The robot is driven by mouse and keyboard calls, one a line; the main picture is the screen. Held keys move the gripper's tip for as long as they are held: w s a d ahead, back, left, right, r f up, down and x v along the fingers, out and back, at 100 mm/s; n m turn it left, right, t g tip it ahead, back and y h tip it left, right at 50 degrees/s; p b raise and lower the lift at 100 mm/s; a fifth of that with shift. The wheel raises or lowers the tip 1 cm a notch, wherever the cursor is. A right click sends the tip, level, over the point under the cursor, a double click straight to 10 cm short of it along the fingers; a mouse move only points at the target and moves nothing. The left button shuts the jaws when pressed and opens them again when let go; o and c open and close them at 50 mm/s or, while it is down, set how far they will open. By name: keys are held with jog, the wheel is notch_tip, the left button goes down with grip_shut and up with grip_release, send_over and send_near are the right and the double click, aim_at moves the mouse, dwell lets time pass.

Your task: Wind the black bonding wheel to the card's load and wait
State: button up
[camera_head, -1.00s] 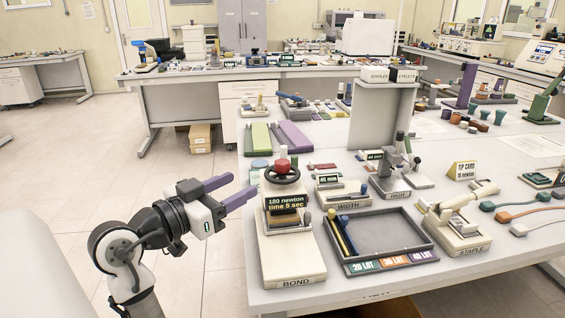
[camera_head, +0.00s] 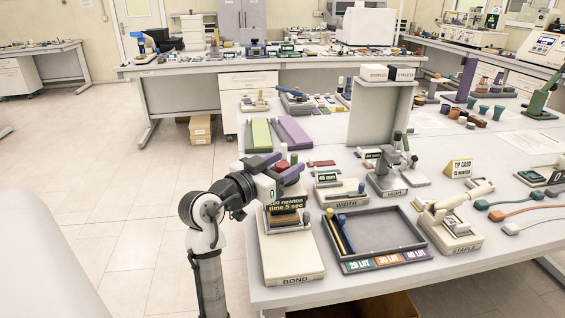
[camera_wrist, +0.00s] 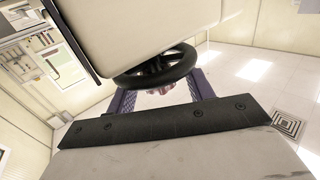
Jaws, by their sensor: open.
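The bonding press (camera_head: 290,262), marked BOND, stands at the table's near left corner. Its black wheel is mostly hidden behind my gripper in the head view and shows clearly in the wrist view (camera_wrist: 158,72). My gripper (camera_head: 281,167) is open at the wheel. In the wrist view its two purple fingers (camera_wrist: 161,92) are spread, one toward each side of the wheel; I cannot tell whether they touch it.
A dark tray (camera_head: 376,229) with lot labels lies right of the press, with the stapler (camera_head: 452,222) beyond it. Width (camera_head: 343,191) and height (camera_head: 388,178) devices stand behind. A yellow tip card (camera_head: 459,169) stands farther right.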

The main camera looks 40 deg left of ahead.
jog(key=c, duration=1)
jog(key=shift+o, duration=0.2)
jog(key=shift+f+m+h+b, duration=0.25)
jog(key=shift+m+h+b, duration=0.35)
jog(key=shift+h+b, duration=0.4)
jog(key=shift+r+m+g+h+b, duration=0.2)
jog(key=shift+m+g+h+b, duration=0.1)
jog(key=shift+m+h+b, duration=0.35)
jog(key=o, duration=1)
jog(key=shift+c, duration=0.2)
jog(key=b+v, duration=0.3)
jog(key=v, duration=1.1)
